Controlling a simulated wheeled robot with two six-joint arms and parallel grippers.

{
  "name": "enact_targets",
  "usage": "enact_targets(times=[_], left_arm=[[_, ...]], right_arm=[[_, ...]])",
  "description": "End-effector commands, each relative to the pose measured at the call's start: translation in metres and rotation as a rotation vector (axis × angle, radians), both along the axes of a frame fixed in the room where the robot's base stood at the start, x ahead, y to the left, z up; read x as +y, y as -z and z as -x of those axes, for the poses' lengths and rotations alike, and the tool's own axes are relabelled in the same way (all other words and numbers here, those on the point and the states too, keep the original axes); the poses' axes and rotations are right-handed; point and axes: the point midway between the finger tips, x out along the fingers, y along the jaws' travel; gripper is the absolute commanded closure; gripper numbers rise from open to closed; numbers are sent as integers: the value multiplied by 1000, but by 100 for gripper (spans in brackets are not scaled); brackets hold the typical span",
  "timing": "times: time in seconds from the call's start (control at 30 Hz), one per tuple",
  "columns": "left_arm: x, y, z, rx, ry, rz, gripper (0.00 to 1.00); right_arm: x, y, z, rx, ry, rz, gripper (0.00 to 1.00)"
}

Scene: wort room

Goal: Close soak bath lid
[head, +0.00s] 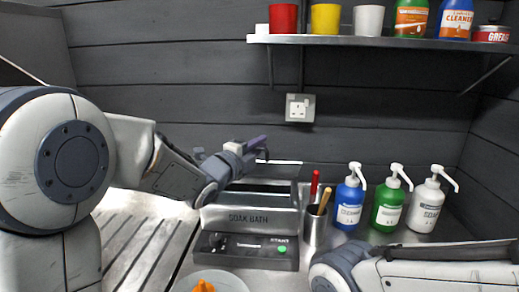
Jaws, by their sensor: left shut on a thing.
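The soak bath (248,218) is a metal box with its name on the front, on the counter in the middle of the head view. Its lid (284,162) shows as a thin pale edge above the back of the box; the lid looks raised, and a dark gap shows below it. My left gripper (258,147) is above the bath, at the lid's upper left edge, and is shut on what looks like the lid. The fingers and my wrist hide the contact and the lid's left part. My right arm crosses the lower right; its gripper is not visible.
A dark control panel (240,251) with a knob and green start button fronts the bath. A metal cup (315,228) with tools stands right of it, then blue (349,205), green (388,208) and white (425,208) pump bottles. A plate (232,282) is in front. A shelf (390,41) hangs above.

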Motion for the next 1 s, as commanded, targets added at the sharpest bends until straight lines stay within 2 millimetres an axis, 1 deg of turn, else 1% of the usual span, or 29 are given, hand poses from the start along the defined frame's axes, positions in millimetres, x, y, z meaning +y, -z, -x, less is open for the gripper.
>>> enact_targets(times=[0.03,0.57,0.6,1.0], left_arm=[[0,-6,2,-18,1,6,100],[0,-9,4,-23,2,7,100],[0,-9,4,-23,2,7,74],[-1,-4,4,-13,2,4,74]], right_arm=[[0,3,0,0,0,0,56],[0,5,0,0,0,0,56],[0,5,0,0,0,0,56],[0,6,0,0,0,0,56]])
